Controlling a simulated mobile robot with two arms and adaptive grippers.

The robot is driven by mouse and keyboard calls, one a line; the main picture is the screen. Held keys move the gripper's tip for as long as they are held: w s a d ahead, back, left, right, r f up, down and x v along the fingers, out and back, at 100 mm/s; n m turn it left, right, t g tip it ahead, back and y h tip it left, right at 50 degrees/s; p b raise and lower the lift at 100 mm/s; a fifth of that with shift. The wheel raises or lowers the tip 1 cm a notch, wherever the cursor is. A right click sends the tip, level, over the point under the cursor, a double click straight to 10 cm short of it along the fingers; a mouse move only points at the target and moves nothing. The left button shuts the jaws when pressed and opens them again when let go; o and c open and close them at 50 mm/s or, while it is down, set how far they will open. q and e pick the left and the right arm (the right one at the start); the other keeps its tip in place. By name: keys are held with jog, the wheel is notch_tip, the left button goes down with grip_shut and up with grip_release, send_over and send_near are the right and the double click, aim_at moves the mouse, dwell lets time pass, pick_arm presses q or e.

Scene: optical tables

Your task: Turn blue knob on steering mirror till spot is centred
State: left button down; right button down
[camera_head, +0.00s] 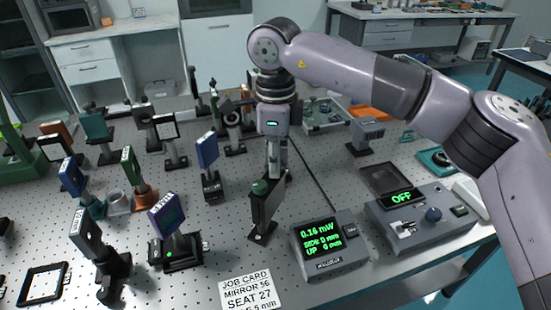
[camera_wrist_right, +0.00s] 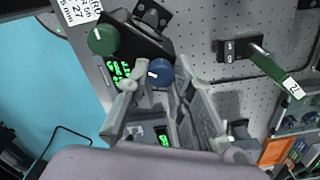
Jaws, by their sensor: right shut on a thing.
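The steering mirror (camera_head: 264,212) stands upright on the table in front of my right arm, with a green knob (camera_head: 260,187) on top. In the right wrist view the green knob (camera_wrist_right: 103,40) and the blue knob (camera_wrist_right: 159,72) both show. My right gripper (camera_head: 275,172) points down at the mirror and is shut on the blue knob, whose white mark shows between the fingers. In the head view the gripper hides the blue knob. The power meter (camera_head: 325,248) reads 0.16 mW, SIDE 0 mm and, it seems, UP 6 mm. My left gripper is out of view.
A control box (camera_head: 420,222) reading OFF stands right of the meter. A job card (camera_head: 250,290) lies at the front edge. Several mounted optics, such as a blue plate (camera_head: 207,150) and a purple-framed one (camera_head: 168,215), crowd the left of the table.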

jog(key=shift+r, duration=0.1)
jog(key=c, duration=1.4)
grip_release()
notch_tip(320, 180, up, 12)
